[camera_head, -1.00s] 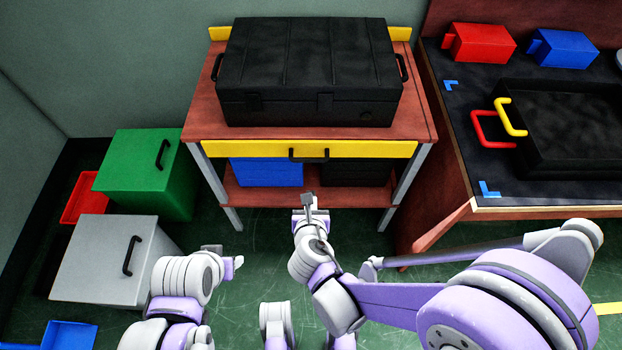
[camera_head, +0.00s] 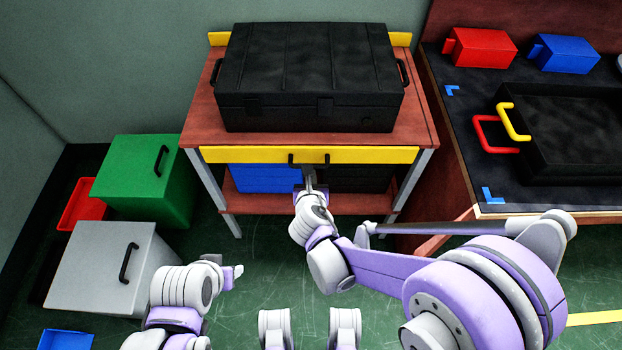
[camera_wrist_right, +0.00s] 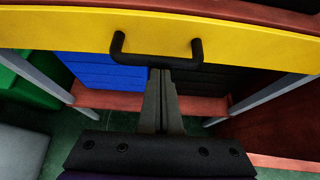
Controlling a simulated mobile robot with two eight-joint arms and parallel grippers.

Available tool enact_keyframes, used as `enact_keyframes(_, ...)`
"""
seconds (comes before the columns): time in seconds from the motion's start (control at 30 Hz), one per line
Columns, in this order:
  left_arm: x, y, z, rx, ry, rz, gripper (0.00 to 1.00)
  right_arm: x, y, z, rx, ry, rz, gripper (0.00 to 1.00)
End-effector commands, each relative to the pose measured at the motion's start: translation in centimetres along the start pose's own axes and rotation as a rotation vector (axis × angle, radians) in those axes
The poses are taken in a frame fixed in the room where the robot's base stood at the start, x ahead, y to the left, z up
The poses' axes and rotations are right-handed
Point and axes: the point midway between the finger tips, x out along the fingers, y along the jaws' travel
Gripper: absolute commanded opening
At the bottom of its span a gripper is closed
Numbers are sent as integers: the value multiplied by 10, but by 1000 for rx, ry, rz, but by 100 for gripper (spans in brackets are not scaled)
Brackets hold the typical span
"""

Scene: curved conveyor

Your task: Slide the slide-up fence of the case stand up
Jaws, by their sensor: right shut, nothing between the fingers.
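The case stand (camera_head: 205,110) is a red-brown table with grey legs. Its slide-up fence (camera_head: 230,155) is a yellow bar along the front edge, also in the right wrist view (camera_wrist_right: 60,28). The fence has a black handle (camera_head: 326,159), seen from close up in the right wrist view (camera_wrist_right: 197,50). A black case (camera_head: 310,75) lies on the stand behind the fence. My right gripper (camera_head: 309,170) is shut and empty, its fingertips (camera_wrist_right: 161,73) just below the middle of the handle bar. Contact cannot be told. My left gripper (camera_head: 237,271) is low at the left, away from the stand; its jaws are unclear.
A blue box (camera_head: 262,178) and a dark box (camera_head: 362,178) sit on the lower shelf. Green (camera_head: 140,175) and grey (camera_head: 95,265) boxes stand on the floor at the left. A bench with a black tray (camera_head: 560,175) is close on the right.

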Motion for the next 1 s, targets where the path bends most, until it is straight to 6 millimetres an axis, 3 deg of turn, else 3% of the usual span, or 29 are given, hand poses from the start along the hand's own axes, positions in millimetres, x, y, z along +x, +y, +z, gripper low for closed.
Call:
enact_keyframes(0.27, -2, 0, 0, 0, 1, 0, 50, -2, 0, 2, 0, 0, 0, 0)
enact_keyframes(0.63, -42, 0, -14, 0, 15, 0, 50, -35, 0, 57, 1, -2, 0, 0)
enact_keyframes(1.0, -39, 0, -13, 0, 14, 0, 50, -34, 0, 56, 0, 0, 0, 0)
